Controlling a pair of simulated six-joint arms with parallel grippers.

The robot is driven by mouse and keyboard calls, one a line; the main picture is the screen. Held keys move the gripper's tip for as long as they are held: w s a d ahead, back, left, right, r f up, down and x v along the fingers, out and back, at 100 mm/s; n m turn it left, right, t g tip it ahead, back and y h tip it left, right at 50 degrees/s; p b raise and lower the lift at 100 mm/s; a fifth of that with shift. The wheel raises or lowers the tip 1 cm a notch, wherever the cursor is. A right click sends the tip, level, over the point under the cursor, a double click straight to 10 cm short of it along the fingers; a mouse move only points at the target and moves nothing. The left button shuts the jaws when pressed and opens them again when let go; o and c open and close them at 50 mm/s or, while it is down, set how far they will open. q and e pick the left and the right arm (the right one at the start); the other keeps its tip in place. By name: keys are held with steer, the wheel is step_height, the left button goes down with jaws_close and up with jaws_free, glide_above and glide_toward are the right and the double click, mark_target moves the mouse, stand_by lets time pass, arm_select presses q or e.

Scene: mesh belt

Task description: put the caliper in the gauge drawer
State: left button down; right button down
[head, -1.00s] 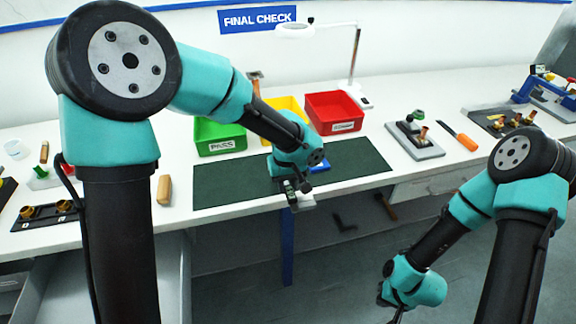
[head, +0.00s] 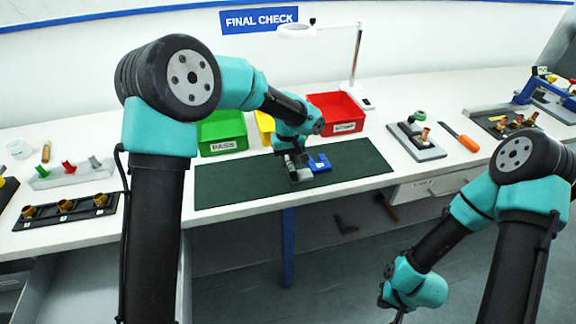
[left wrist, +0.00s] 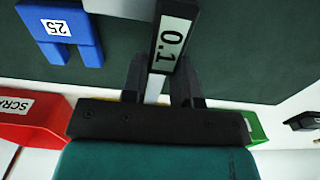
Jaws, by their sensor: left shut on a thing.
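The caliper (left wrist: 172,40) shows in the left wrist view as a dark body with a display reading 0.1 and a pale beam. My left gripper (left wrist: 160,88) is shut on it, with the beam between the fingers. In the head view my left gripper (head: 294,170) is over the dark green mat (head: 235,185), and the caliper is small and partly hidden there. My right gripper (head: 392,300) hangs low in front of the bench, and its fingers are too unclear to judge. A closed drawer (head: 440,185) is under the bench at right; its label is unreadable. An open drawer (head: 65,285) is at lower left.
A blue gauge marked 25 (head: 319,163) lies on the mat beside the caliper. Green (head: 222,145), yellow (head: 264,125) and red (head: 335,127) bins stand behind. A fixture (head: 416,143) and an orange-handled tool (head: 468,143) are to the right.

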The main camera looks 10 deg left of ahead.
arm_select(q)
steer(key=shift+w+f, duration=0.1)
steer(key=shift+w, duration=0.35)
steer(key=shift+s+f, duration=0.1)
steer(key=shift+f, duration=1.6)
steer(key=shift+f, duration=0.15)
steer(key=c, duration=0.9)
jaws_free()
step_height(320, 180, up, 12)
steer(key=shift+r, duration=0.2)
steer(key=shift+o, duration=0.4)
